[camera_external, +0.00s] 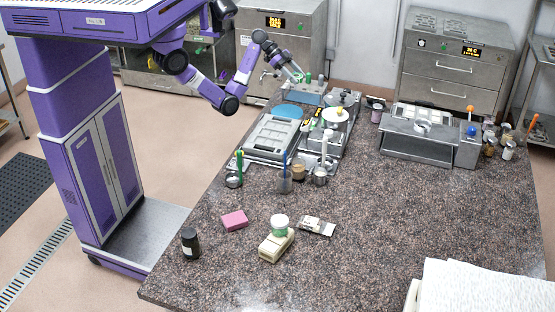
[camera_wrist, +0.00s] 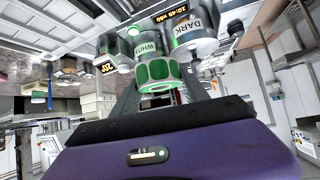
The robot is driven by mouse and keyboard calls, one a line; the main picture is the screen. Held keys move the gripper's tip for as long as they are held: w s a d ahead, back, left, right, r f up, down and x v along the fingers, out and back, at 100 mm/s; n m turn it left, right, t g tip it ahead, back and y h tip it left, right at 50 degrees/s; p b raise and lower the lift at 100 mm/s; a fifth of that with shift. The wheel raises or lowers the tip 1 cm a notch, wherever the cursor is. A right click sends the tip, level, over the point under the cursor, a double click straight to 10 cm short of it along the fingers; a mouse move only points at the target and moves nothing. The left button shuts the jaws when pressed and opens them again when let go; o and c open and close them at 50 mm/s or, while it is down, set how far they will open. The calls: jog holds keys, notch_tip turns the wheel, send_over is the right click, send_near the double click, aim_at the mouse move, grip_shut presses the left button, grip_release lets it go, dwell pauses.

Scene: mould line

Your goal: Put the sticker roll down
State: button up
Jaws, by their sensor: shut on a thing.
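My gripper (camera_external: 298,75) is at the far end of the stone-topped table, over the grey equipment near its far left edge. In the wrist view, my gripper (camera_wrist: 160,92) is shut on a round green-and-white piece, which I take to be the sticker roll (camera_wrist: 157,74). Its far side lies against or just in front of a cylinder marked WHITE (camera_wrist: 148,48); I cannot tell whether they touch. In the external view the held piece is too small to make out clearly.
A cylinder marked DARK (camera_wrist: 194,40) is close beside the held piece. A grey tray (camera_external: 250,150) and cups stand nearer on the table (camera_external: 390,220). The right front middle is clear.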

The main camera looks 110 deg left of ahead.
jog(key=w+d+r+m+g+h+p, duration=0.1)
jog(key=w+d+m+h+p, duration=0.3)
jog(key=d, duration=0.9)
jog(key=w+d+r+m+g, duration=0.1)
jog(key=w+d+g, duration=0.1)
jog(key=w+d, duration=0.8)
jog(key=w+d+r+m+g+h+p, duration=0.1)
jog(key=w+d+m+h+p, duration=0.15)
jog(key=d, duration=1.45)
jog(key=s+d+f+m+g+h+p, duration=0.15)
jog(key=s+d, duration=0.25)
jog(key=d, duration=1.1)
jog(key=s+d+m+g+p, duration=0.2)
jog(key=s+d+m, duration=0.15)
jog(key=d, duration=1.25)
jog(key=s+d+f+m+g+p, duration=0.15)
jog(key=s+d, duration=0.35)
jog(key=d, duration=1)
jog(key=shift+n+t, duration=0.3)
jog(key=shift+n, duration=0.1)
jog(key=f+b, duration=0.4)
jog(key=f, duration=0.2)
jog(key=w+d+f+b, duration=0.1)
jog(key=f+b, duration=0.4)
jog(key=f, duration=0.2)
jog(key=w+d+f+b, duration=0.1)
jog(key=f+b, duration=0.4)
jog(key=f, duration=0.2)
jog(key=shift+d, duration=0.25)
